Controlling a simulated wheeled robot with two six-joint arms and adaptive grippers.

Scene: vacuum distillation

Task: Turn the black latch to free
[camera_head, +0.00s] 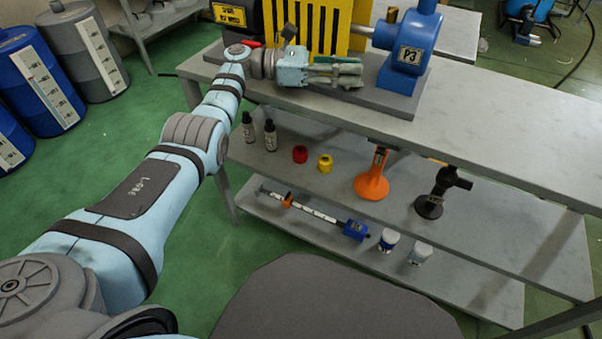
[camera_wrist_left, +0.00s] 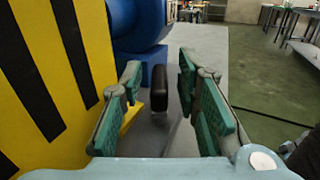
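The black latch (camera_wrist_left: 159,88) shows in the left wrist view as a short dark upright piece. It is between the two green-padded fingers of my left gripper (camera_wrist_left: 160,76), with a gap on both sides. In the head view I cannot make out the latch, and the gripper covers that spot. My right gripper is not in view.
The grey bench top (camera_head: 480,115) is clear to the right of the pump. The shelf below holds an orange stand (camera_head: 372,183), a black stand (camera_head: 434,195), dark bottles and small red and yellow items. Blue and grey drums stand on the floor at left.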

